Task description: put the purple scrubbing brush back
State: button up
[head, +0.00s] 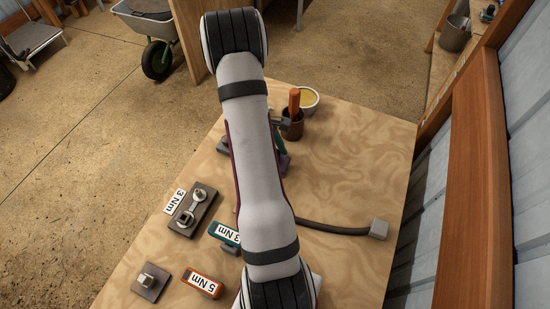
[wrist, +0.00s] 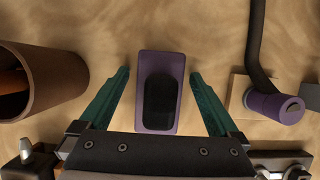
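The purple scrubbing brush (wrist: 177,66) appears to be the purple block with a dark oval pad in the wrist view, lying on the wooden table. My gripper (wrist: 160,74) is open, with one teal finger on each side of the block and a visible gap on both sides. I cannot tell how far above the table the fingertips are. In the head view my arm hides most of this area; a bit of purple (head: 284,162) shows just right of the arm, below a green finger.
A brown cup (wrist: 62,82) with an orange-handled thing (head: 294,100) stands close by. A dark bent rod (wrist: 255,45) with a purple cylinder end (wrist: 275,107) is on the other side.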

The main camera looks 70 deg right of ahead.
jog(key=v, duration=1.2)
jog(key=w+a+r+m+t, duration=0.1)
jog(key=w+a+r, duration=0.15)
jog(key=a, duration=0.25)
jog(key=w+a+r, duration=0.1)
jog(key=a+r, duration=0.2)
jog(key=a, duration=0.1)
jog(key=s+a+r+m+t, duration=0.1)
jog(key=a+r, duration=0.2)
jog(key=a, duration=0.5)
jog(key=s+a+r+m+t, duration=0.1)
jog(key=a+r+m, duration=0.1)
jog(key=a, duration=0.7)
jog(key=s+a+m+t+y, duration=0.1)
jog(key=s+a, duration=0.6)
jog(key=a, duration=0.2)
jog(key=shift+s+a+m+y, duration=0.25)
jog(key=shift+s+m+y, duration=0.05)
jog(key=shift+s+y, duration=0.1)
